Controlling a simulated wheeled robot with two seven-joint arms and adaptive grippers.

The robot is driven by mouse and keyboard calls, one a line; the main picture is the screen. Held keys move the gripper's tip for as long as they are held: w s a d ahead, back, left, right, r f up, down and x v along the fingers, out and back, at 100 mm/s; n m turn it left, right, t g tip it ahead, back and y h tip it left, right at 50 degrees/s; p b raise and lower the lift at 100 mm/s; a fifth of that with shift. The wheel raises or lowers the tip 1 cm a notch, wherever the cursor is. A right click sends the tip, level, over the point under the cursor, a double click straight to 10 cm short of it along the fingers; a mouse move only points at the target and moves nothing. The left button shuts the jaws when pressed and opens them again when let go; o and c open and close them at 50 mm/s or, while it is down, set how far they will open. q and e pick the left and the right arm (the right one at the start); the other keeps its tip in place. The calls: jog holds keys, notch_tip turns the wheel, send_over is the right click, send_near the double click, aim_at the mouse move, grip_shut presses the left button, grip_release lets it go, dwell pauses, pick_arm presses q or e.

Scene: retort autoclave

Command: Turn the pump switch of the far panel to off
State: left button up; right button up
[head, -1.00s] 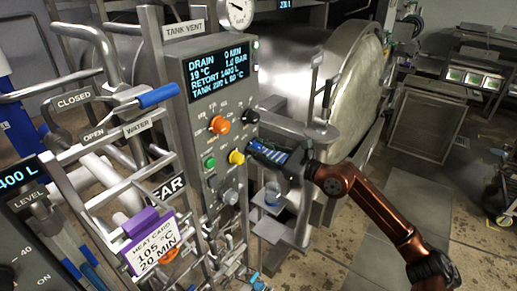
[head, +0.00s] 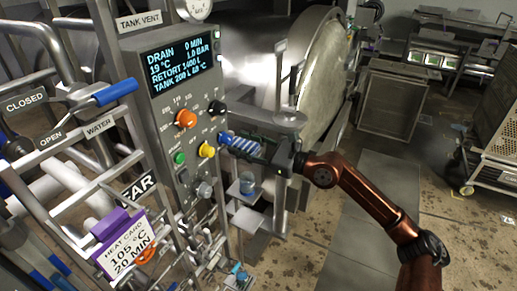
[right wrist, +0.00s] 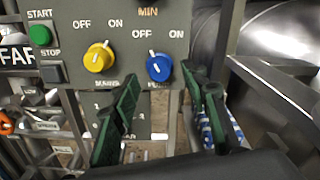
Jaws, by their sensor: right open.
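The far panel (head: 160,110) is grey with a lit display. In the right wrist view its blue pump switch (right wrist: 158,67) sits under OFF and ON labels, right of the yellow mains switch (right wrist: 99,57). The blue knob's white mark is near the top, leaning slightly left; its exact setting is hard to read. My right gripper (right wrist: 161,82) is open, its green fingers apart below and either side of the blue knob, apparently not gripping it. My left gripper is not in view.
An orange knob (head: 185,118), a black knob (head: 217,107), and a green button (head: 180,157) are close by on the panel. A blue-handled valve (head: 115,92) and pipes stand left. The round retort door (head: 325,75) is behind.

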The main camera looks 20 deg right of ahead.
jog(key=v, duration=0.7)
